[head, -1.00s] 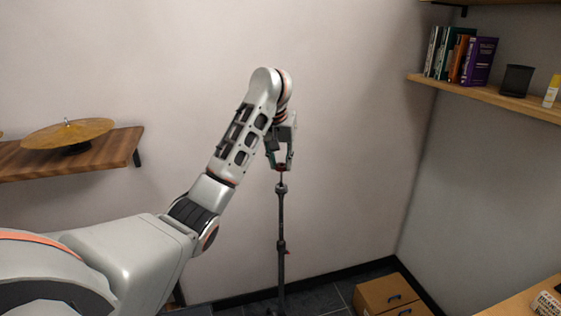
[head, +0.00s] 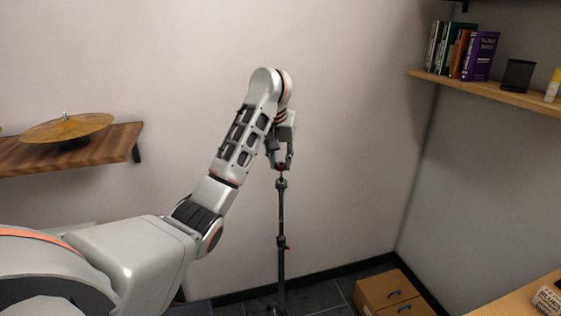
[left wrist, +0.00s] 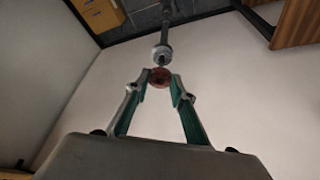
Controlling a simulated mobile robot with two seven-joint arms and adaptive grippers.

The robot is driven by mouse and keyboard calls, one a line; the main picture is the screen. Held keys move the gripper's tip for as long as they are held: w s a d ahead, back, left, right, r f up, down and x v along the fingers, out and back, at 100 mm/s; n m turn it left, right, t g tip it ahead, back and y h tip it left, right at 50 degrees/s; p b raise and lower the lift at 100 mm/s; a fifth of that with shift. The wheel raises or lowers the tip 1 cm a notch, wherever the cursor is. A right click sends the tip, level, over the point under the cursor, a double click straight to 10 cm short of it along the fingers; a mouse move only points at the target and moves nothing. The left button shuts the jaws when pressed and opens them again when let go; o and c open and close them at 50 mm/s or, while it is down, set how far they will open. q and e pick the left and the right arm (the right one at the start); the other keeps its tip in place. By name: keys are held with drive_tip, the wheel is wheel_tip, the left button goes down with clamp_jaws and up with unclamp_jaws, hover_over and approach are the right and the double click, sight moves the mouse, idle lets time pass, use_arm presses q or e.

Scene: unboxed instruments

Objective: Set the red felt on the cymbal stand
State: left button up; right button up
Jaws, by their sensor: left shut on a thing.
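My left gripper (head: 281,163) is shut on the red felt (left wrist: 159,77), a small round disc between its fingertips (left wrist: 159,82). In the head view the red felt (head: 281,167) shows only as a small dark red spot. The cymbal stand (head: 281,215) is a thin black upright pole below the gripper. In the left wrist view the stand's top (left wrist: 162,52), with a pale round collar, shows just beyond the felt. The felt is at the stand's tip; I cannot tell whether the rod passes through it. My right gripper is not in view.
A gold cymbal (head: 66,128) rests on a wooden wall shelf (head: 110,148) at the left. A shelf (head: 490,92) with books is at the upper right. A cardboard box (head: 392,293) stands on the floor right of the stand. The wall behind is bare.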

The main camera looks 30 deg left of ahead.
sight(280, 168)
use_arm(q)
drive_tip(key=shift+f, duration=0.15)
drive_tip(key=shift+f+b, duration=0.35)
drive_tip(key=shift+f, duration=0.35)
drive_tip(key=shift+f+b, duration=0.35)
drive_tip(key=shift+b, duration=0.05)
drive_tip(key=shift+f, duration=0.35)
drive_tip(key=shift+f+b, duration=0.3)
drive_tip(key=shift+b, duration=0.15)
drive_tip(key=o, duration=0.7)
